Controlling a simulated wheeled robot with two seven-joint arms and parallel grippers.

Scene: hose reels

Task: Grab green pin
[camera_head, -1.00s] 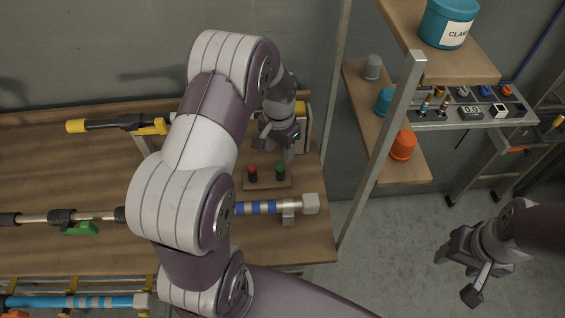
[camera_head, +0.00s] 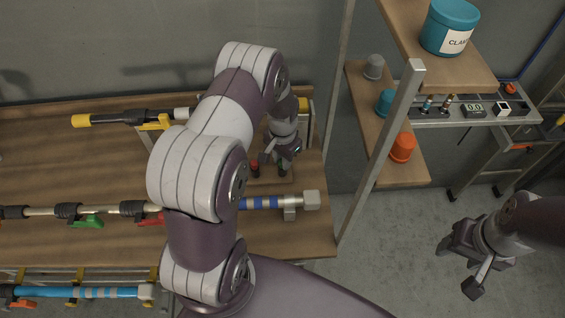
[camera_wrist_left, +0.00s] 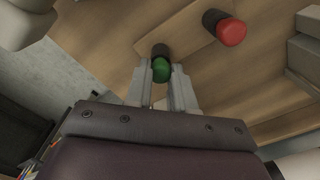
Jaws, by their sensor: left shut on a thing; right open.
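The green pin (camera_wrist_left: 161,70) has a green round top and a dark body, and it stands in a small wooden block (camera_wrist_left: 180,35). My left gripper (camera_wrist_left: 160,84) is shut on the green pin, with one finger on each side of it. In the head view my left gripper (camera_head: 281,160) is low over the block and hides the green pin. The red pin (camera_wrist_left: 231,32) stands beside it in the same block, and it also shows in the head view (camera_head: 255,167). My right gripper (camera_head: 468,262) is open and empty, above the floor at the right.
A horizontal rod with blue bands (camera_head: 262,203) lies in front of the block. A yellow-ended rod (camera_head: 120,118) is at the back. A metal post (camera_head: 385,150) and shelves with an orange cup (camera_head: 402,147) stand to the right. The left worktop (camera_head: 60,165) has bare areas.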

